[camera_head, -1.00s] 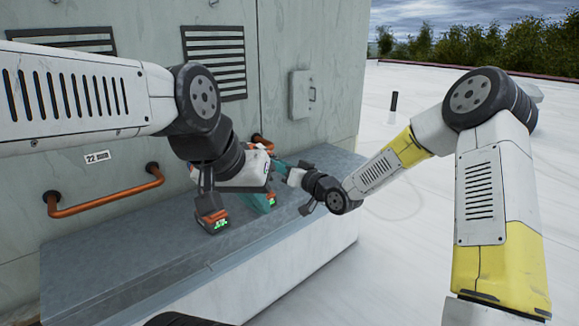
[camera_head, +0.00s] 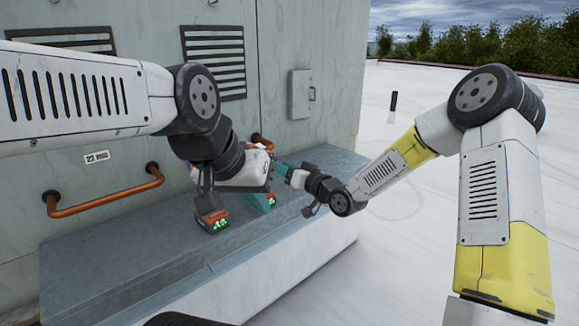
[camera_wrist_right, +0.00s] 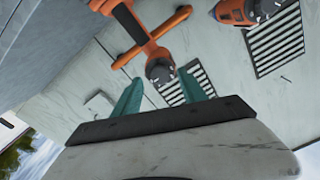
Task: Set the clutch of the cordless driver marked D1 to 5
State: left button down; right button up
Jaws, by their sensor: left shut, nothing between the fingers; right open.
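One cordless driver stands on the ledge, its orange and black battery (camera_head: 212,221) showing a green display in the head view. My left arm hides its upper part. A second driver's battery (camera_head: 271,199) shows behind my left gripper (camera_head: 262,202), whose teal fingers are shut and empty. My right gripper (camera_head: 283,168) is open to the right of the drivers. In the right wrist view, an orange driver's dark, ticked front end (camera_wrist_right: 160,69) appears between the open right fingers (camera_wrist_right: 160,77), with no contact visible. Another orange driver (camera_wrist_right: 236,12) is at the top. Driver marks and clutch numbers are unreadable.
The grey metal ledge (camera_head: 110,260) runs along the cooler wall (camera_head: 290,40). A copper handrail (camera_head: 105,202) sticks out at the left, and a small box (camera_head: 301,95) is on the wall. The ledge's left part is clear.

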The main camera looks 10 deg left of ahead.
jog(key=v, duration=0.6)
jog(key=shift+s+d, duration=0.2)
jog(key=shift+d, duration=0.05)
